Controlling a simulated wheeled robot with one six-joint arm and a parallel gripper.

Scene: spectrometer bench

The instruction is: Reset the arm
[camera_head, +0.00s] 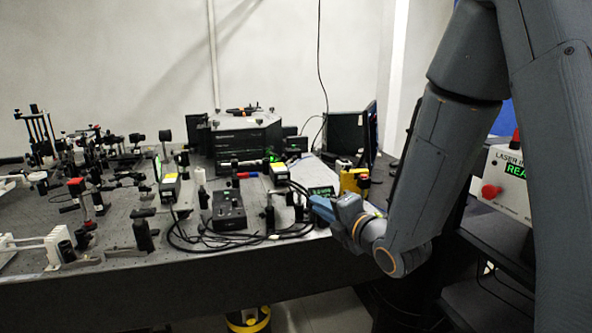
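My arm comes down from the upper right and bends at an elbow near the bench's front right edge. Its end, my gripper (322,208), points left over the front edge of the bench. Dark cables and small devices lie around and behind it. The fingers are small and blend into the clutter, so I cannot tell whether they are open or shut, or whether they hold anything.
The optical bench (110,285) carries many posts and mounts at left. A black control box (229,211) with cables stands left of my gripper, and a yellow device (354,181) behind it. A spectrometer housing (240,140) stands at the back. A laser interlock box (500,185) is at right.

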